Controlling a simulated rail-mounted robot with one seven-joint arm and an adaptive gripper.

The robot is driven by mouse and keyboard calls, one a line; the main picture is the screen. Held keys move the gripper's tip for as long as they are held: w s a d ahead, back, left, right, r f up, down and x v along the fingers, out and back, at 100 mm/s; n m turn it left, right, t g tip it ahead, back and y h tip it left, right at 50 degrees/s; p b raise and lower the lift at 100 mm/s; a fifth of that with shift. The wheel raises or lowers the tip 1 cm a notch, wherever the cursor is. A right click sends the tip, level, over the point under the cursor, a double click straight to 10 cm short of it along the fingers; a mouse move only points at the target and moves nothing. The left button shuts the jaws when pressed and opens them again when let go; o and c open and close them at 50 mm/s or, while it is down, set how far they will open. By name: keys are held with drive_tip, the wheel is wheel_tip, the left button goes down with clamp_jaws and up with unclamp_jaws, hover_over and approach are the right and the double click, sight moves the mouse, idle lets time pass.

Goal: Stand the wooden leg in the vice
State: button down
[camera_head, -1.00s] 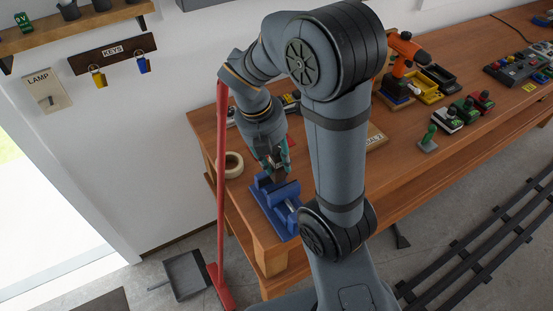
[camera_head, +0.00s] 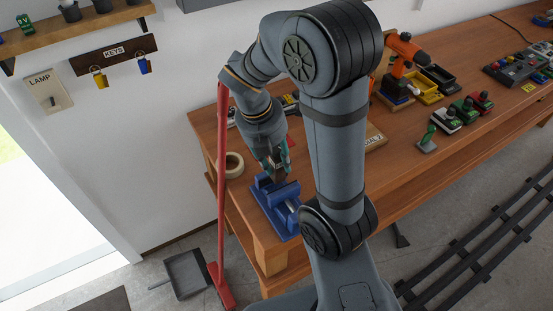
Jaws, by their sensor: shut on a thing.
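The blue vice (camera_head: 284,222) sits on the near left corner of the wooden workbench. My gripper (camera_head: 277,172) is directly above the vice, pointing down, with its fingers shut on a dark brown piece that looks like the wooden leg (camera_head: 280,180). Only a short part of the leg shows, between the fingers and the top of the vice jaws. Its lower end is at or just behind the jaws. I cannot tell whether it is between them or touching them.
A roll of tape (camera_head: 230,165) lies left of the vice. A red broom (camera_head: 221,190) stands upright against the bench's left end.

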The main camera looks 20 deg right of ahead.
sight(277, 175)
idle(0.3)
drive_tip(key=shift+a+b+x, duration=0.15)
drive_tip(key=shift+b+x, duration=0.35)
drive_tip(key=shift+x, duration=0.25)
drive_tip(key=shift+a+b+x, duration=0.2)
drive_tip(key=shift+b+x, duration=0.3)
drive_tip(key=shift+x, duration=0.2)
drive_tip(key=shift+s+f, duration=0.15)
drive_tip(key=shift+a+b+x, duration=0.25)
drive_tip(key=shift+b+x, duration=0.35)
drive_tip(key=shift+x, duration=0.4)
drive_tip(key=shift+f, duration=0.3)
idle(1.1)
drive_tip(key=c, duration=1.2)
unclamp_jaws()
drive_tip(key=shift+o, duration=1.4)
drive_tip(key=shift+o, duration=1.3)
